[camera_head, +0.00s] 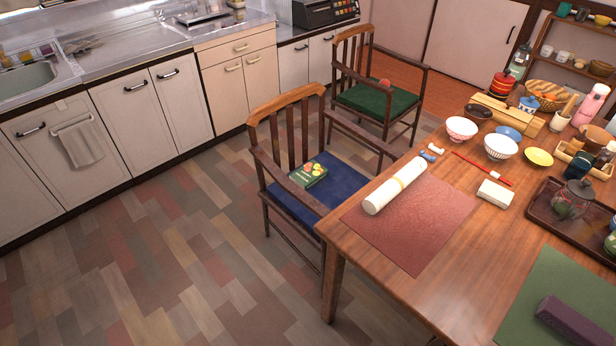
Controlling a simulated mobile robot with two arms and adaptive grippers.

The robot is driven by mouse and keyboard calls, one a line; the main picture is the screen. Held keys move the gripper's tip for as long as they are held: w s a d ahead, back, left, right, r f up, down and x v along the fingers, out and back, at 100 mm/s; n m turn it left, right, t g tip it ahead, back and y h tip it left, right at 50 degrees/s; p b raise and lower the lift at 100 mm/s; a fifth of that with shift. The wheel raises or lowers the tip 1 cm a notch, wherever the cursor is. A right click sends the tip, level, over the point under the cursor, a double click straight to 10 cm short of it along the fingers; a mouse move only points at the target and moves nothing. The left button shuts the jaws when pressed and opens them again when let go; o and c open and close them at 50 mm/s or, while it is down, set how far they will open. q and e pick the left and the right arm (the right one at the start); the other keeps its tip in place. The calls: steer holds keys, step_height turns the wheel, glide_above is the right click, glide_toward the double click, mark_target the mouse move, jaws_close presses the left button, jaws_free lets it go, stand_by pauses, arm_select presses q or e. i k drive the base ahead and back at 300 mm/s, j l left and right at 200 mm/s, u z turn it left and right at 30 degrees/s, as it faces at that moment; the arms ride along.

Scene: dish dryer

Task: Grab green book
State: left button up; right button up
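The green book (309,174) lies flat on the blue seat of the near wooden chair (285,180). Its cover shows red and yellow round shapes. The chair's slatted back stands behind the book and a wooden armrest (291,190) runs along its near side. Neither my left nor my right gripper is in view.
A wooden table (480,250) with bowls, a white roll (396,186), a red mat and a tray stands to the right, close to the chair. A second chair (380,90) with a green seat is behind. Open floor (150,260) lies to the left, before the cabinets.

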mark_target(308, 176)
steer(key=i+j+z, duration=0.15)
steer(key=i+j, duration=0.35)
steer(key=i+j+z, duration=0.15)
steer(key=i+j, duration=0.35)
steer(key=j, duration=0.15)
